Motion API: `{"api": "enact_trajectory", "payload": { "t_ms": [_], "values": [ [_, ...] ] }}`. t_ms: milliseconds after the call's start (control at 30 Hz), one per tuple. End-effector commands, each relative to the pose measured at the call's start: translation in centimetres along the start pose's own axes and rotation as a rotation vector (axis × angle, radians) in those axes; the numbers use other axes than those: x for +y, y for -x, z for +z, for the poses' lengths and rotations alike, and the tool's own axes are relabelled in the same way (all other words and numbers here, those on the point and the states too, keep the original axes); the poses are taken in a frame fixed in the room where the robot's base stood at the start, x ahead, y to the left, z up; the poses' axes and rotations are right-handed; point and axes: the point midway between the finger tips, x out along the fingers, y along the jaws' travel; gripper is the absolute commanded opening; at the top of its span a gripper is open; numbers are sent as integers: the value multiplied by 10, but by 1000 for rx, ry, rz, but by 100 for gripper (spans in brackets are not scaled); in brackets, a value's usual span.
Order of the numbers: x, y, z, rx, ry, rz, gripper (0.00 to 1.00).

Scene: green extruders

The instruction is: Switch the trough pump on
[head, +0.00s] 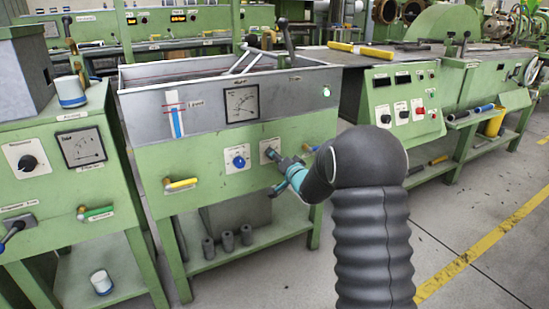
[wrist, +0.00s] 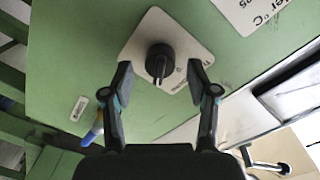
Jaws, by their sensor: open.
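A black rotary knob (wrist: 160,62) sits on a white square plate (wrist: 140,38) on a green panel in the wrist view. The ridge of the knob points towards the bottom of that picture. Print on the plate is too small and partly covered to read. My gripper (wrist: 160,82) is open, with one finger on each side of the knob and a gap to it on both sides. In the head view my gripper (head: 280,163) is at the front of the green trough cabinet (head: 200,150), over the right-hand plate (head: 268,146), and hides most of its knob.
A blue knob (head: 238,161) on a white plate is just left of my gripper. A yellow-handled valve (head: 181,184) is further left, and another handle (head: 310,148) is close on the right. A green spot (head: 326,92) shows on the trough's upper right. Grey cylinders (head: 227,240) stand on the shelf below.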

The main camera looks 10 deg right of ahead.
Motion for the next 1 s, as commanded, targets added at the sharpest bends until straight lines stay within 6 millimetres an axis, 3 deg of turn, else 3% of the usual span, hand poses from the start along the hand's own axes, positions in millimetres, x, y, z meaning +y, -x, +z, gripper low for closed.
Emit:
{"api": "enact_trajectory", "payload": {
  "t_ms": [500,700,1000],
  "values": [
    [-1,93,0,0,0,0,59],
    [-1,107,1,-1,0,0,59],
    [-1,109,1,-1,0,-1,59]
  ]
}}
